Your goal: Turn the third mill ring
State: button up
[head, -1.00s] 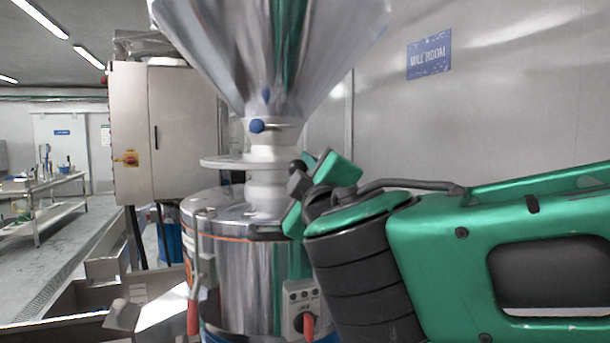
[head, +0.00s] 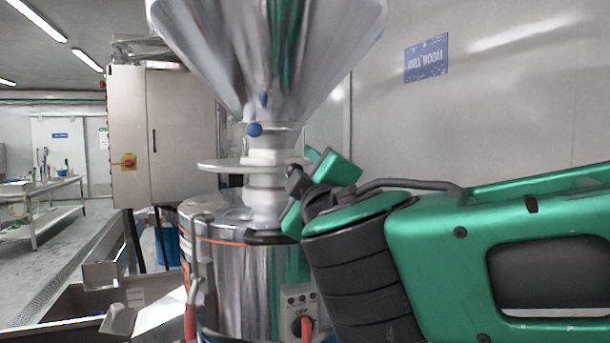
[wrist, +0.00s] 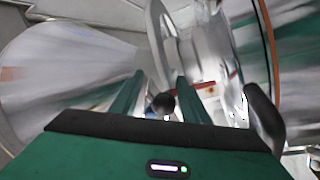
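The mill is a polished steel drum (head: 235,265) under a steel hopper (head: 265,50). Between them is a pale neck with a wide flat ring (head: 225,165) and smaller stacked collars (head: 264,195). I cannot tell which ring counts as the third. A pale curved ring (wrist: 163,35) lies beyond the fingers, blurred.
A blue knob (head: 255,129) sticks out above the wide ring. A control box with a red-handled switch (head: 303,322) is on the drum's front. A pipe handle (head: 195,270) stands at the drum's left. A grey cabinet (head: 155,135) is behind; the right wall is close.

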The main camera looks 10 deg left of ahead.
jog(key=shift+f, duration=0.1)
jog(key=shift+s, duration=0.2)
jog(key=v, duration=1)
jog(key=shift+d, duration=0.2)
jog(key=shift+s, duration=0.1)
